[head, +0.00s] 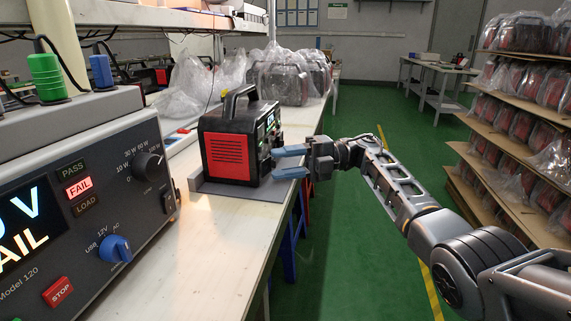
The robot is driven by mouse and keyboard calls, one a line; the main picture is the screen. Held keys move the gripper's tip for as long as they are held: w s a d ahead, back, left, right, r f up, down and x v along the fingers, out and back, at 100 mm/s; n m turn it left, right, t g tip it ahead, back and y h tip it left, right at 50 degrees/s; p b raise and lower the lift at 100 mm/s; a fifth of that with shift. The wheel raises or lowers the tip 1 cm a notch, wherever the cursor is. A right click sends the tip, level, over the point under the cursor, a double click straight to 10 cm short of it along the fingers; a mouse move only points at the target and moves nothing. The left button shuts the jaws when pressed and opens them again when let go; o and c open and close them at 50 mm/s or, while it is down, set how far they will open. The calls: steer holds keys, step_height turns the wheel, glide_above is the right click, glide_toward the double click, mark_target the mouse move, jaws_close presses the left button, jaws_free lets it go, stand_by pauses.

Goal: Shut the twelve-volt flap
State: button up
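The power station (229,151), a black box with a red grille and a top handle, stands upright on a grey base plate (236,190) on the bench. Its front panel, with a lit display, faces right and is seen at a steep slant. My gripper (274,163) is at that front panel, with its two blue fingers pointing left toward it. The fingers are apart with a gap between them, and nothing shows in the gap. I cannot tell whether the fingertips touch the panel. The twelve-volt flap cannot be made out; the slant and my fingers obscure that part of the front.
A tester (75,200) with a lit FAIL lamp, knobs and a red STOP button stands at the near left. Plastic-wrapped units (285,80) sit farther along the bench (215,245). A shelf rack (515,125) of wrapped units is at right. The green aisle floor (345,235) is clear.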

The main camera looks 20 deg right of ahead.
steer(key=shift+d, duration=0.1)
steer(key=d, duration=0.7)
steer(key=shift+s+d, duration=0.3)
steer(key=shift+s, duration=0.15)
